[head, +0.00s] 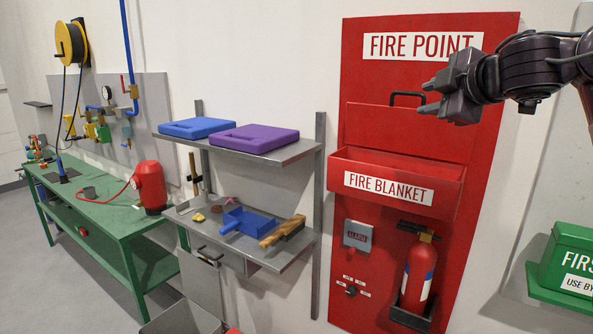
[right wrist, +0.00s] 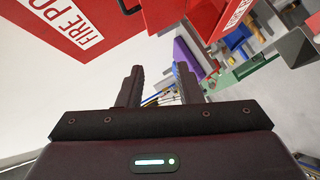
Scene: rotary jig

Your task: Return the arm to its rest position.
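My right arm (head: 535,68) reaches in from the upper right of the head view. Its dark gripper (head: 432,97) points left, in front of the red fire point board, beside the black handle (head: 407,95) of the raised flap. I cannot tell how far it is from the board. In the right wrist view the two fingers of the gripper (right wrist: 159,82) stand apart with nothing between them. My left arm and gripper are not in the frames.
The red fire point board (head: 358,110) carries an open fire blanket box (head: 343,168) and an extinguisher (head: 419,272). A grey shelf (head: 290,154) holds blue and purple cases. A green first aid box (head: 568,250) is at lower right, a green workbench (head: 105,222) at left.

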